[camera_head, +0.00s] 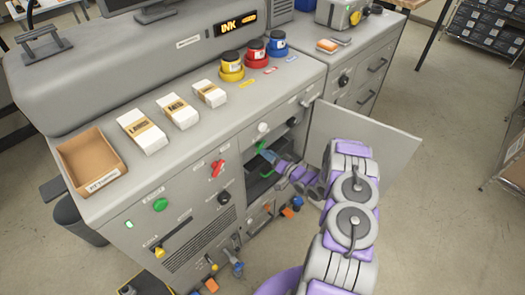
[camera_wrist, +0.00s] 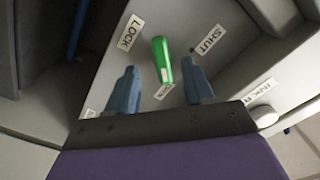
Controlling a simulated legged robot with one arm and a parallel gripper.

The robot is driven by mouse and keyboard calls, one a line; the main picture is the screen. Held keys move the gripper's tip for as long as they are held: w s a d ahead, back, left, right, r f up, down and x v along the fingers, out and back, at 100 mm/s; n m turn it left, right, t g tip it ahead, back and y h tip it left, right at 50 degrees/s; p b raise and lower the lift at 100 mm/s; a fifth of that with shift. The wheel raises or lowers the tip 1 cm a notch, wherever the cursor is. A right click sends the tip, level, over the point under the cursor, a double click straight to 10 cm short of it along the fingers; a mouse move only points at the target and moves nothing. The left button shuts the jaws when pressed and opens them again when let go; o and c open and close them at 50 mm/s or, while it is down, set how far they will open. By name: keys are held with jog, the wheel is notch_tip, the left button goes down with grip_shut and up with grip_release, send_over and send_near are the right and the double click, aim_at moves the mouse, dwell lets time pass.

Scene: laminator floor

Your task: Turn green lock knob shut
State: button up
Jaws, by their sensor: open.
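The green lock knob (camera_wrist: 161,60) is an elongated handle on a grey panel inside the machine's open compartment. In the wrist view its long axis runs nearly up and down, leaning slightly. A LOCK label (camera_wrist: 130,33) is to its upper left, a SHUT label (camera_wrist: 211,39) to its upper right, and a partly hidden label (camera_wrist: 163,91) below it. My gripper (camera_wrist: 161,80) is open, with one blue-grey finger on each side of the knob and gaps showing between. I cannot tell contact or depth. In the head view my gripper (camera_head: 267,155) reaches into the compartment beside some green.
An open grey door (camera_head: 375,140) stands to the right of my arm. The machine front carries a red handle (camera_head: 217,168), a green button (camera_head: 160,204) and other knobs. Ink jars (camera_head: 254,52), cartons (camera_head: 142,130) and a brown tray (camera_head: 90,162) stand on top.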

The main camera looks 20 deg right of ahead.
aim_at(260, 146)
jog(key=shift+x, duration=2.15)
grip_shut()
jog(key=shift+s+n, duration=0.1)
jog(key=shift+n, duration=0.2)
jog(key=shift+d+f+n, duration=0.1)
jog(key=shift+n, duration=4.2)
jog(key=shift+d+n, duration=0.15)
jog(key=shift+n, duration=4.15)
